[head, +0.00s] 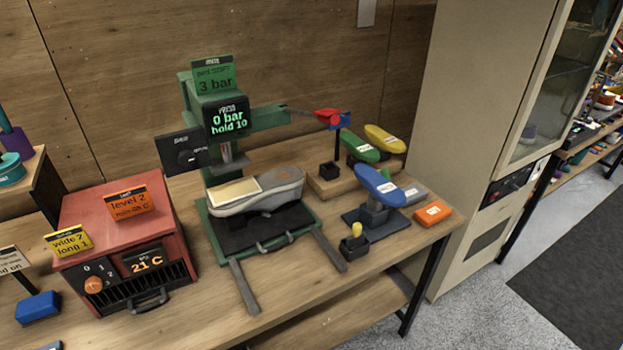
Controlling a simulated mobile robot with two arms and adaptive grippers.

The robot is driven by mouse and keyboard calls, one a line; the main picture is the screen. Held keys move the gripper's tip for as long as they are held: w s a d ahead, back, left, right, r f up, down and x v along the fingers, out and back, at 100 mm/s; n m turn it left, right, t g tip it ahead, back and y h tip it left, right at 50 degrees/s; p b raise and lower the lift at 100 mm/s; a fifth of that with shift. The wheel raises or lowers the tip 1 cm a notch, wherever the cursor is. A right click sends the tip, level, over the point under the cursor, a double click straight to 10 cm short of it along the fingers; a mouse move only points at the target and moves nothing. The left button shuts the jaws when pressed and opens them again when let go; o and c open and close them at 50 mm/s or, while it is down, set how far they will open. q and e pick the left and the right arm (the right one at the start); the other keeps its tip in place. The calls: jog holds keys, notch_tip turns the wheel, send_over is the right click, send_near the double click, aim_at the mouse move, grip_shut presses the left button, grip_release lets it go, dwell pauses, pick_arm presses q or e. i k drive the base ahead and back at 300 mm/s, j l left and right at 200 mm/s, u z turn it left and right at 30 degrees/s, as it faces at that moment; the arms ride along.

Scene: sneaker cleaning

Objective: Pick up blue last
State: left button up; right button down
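The blue last (372,180) sits tilted on top of a grey stand (378,216) at the right part of the workbench, with a small white label on its upper side. Neither of my grippers shows in the head view.
A green press (218,112) with a grey sneaker (257,192) under it stands left of the blue last. A red heater box (125,230) is at left; a beige cabinet (480,120) rises at right.

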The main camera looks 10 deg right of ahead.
aim_at(380, 189)
jog(key=i+l+u, duration=0.15)
jog(key=l+u, duration=0.3)
jog(key=l, duration=0.3)
jog(key=l+u, duration=0.4)
jog(key=l, duration=0.4)
jog(key=l+u, duration=0.45)
jog(key=l, duration=0.35)
